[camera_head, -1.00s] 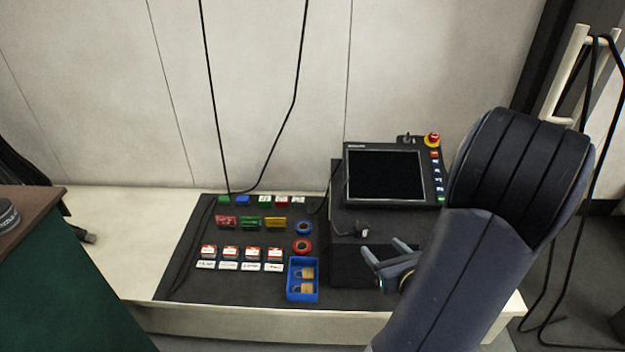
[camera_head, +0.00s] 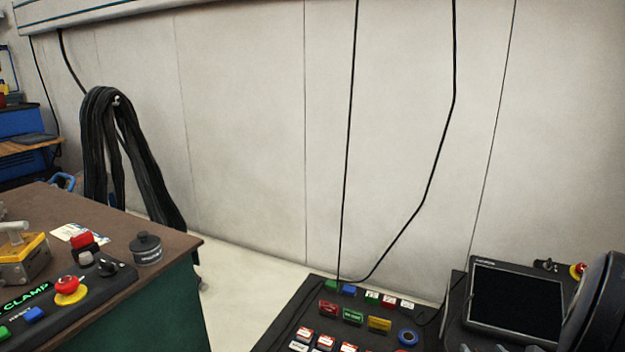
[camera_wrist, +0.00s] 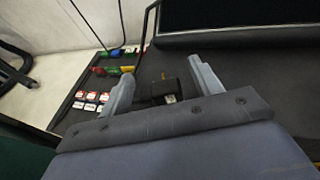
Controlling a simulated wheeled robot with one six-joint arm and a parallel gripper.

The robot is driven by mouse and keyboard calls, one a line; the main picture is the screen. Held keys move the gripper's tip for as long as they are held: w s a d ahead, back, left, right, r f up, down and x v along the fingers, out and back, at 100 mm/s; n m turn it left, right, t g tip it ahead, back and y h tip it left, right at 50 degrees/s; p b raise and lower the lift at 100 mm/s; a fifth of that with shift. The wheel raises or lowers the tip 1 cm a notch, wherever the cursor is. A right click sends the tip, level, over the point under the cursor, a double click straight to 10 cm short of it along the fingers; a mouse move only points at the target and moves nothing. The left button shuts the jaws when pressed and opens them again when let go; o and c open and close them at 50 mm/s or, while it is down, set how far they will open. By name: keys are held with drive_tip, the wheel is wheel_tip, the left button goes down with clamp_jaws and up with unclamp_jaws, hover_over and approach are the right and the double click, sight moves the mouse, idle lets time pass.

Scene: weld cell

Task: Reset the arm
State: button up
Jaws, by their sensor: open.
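My gripper (camera_wrist: 165,85) shows in the wrist view with its two grey fingers spread apart and nothing between them. It points toward a black surface below a dark screen, where a small black block with a white label (camera_wrist: 169,97) sits beyond the fingers. In the head view, part of my arm shows at the lower right edge. The tips of the grey fingers (camera_head: 482,348) just show at the bottom edge. Most of the gripper is out of that frame.
A screen panel (camera_head: 515,297) with a red and yellow button stands near my arm. A black board (camera_head: 283,331) with coloured blocks lies left of it. A bench (camera_head: 185,250) with a red stop button (camera_head: 67,284) and a black weight (camera_head: 146,249) is at left. Black cables hang on the wall.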

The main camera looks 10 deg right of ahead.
drive_tip(key=shift+r, duration=0.35)
